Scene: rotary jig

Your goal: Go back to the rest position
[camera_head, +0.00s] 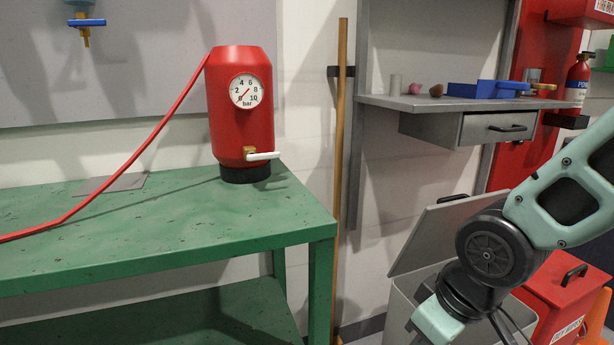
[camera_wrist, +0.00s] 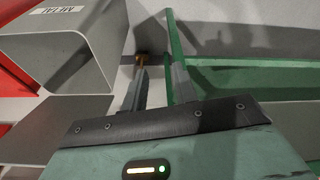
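My gripper (camera_wrist: 160,76) shows in the wrist view with its two fingers apart and nothing between them. The fingers point towards the wall and the leg of the green bench (camera_wrist: 176,50). In the head view my arm hangs at the right, over the grey bin, and the fingers are cut off by the lower edge. No rest position is marked in either view.
The green bench (camera_head: 180,230) carries a red pressure tank (camera_head: 225,130) with a gauge and hose. A grey bin (camera_head: 400,300) with a raised lid stands beside my arm, and a red bin (camera_head: 560,290) beyond it. A shelf (camera_head: 450,104) and a wooden pole (camera_head: 340,180) are behind.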

